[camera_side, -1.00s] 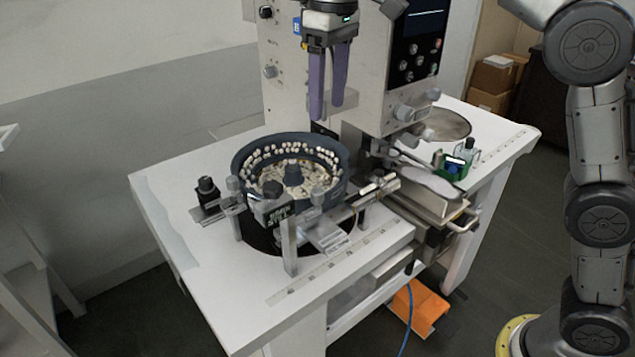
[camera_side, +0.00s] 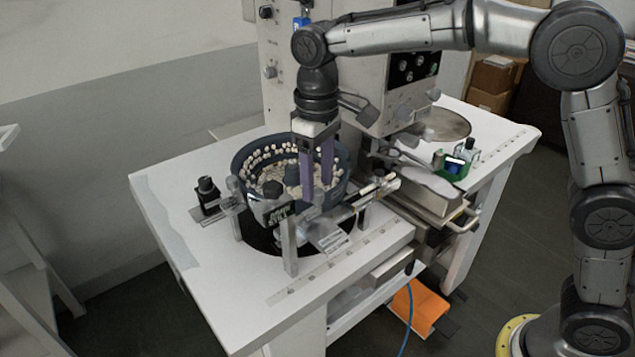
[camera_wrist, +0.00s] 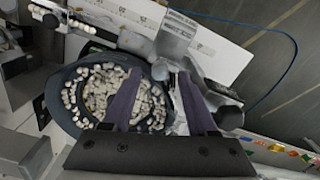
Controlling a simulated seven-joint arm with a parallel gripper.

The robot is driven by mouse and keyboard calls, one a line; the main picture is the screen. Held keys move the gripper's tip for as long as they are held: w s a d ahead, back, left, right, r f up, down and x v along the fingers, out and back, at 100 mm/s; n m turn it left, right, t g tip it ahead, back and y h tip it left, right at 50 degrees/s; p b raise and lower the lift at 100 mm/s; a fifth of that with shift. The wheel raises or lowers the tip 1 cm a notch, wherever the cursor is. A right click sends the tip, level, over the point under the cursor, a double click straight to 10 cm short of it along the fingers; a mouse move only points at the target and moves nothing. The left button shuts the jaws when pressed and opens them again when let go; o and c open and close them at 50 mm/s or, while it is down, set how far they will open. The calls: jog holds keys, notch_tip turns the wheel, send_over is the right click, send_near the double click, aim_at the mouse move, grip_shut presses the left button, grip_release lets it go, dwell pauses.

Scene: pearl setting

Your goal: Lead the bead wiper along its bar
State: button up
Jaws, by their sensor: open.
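My gripper (camera_side: 317,190) is open and empty, with its purple fingers pointing down over the front right part of the dark bead bowl (camera_side: 241,165). A metal bar (camera_side: 345,212) runs across the front of the bowl. Grey clamp-like pieces sit along it, with a labelled metal plate (camera_side: 328,238) in front. I cannot tell for sure which piece is the bead wiper. In the wrist view, the fingertips (camera_wrist: 159,74) straddle the bowl's edge, close to a grey metal piece (camera_wrist: 172,45). Whether they touch anything is unclear.
The white machine body (camera_side: 278,75) stands close behind the bowl. A black knob (camera_side: 207,190) is at left. A green holder with small bottles (camera_side: 455,165) stands at right. The white table's front left (camera_side: 215,270) is clear. A blue cable (camera_side: 408,320) hangs below.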

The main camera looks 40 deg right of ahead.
jog(key=shift+f, duration=0.7)
grip_shut()
dwell(1.0)
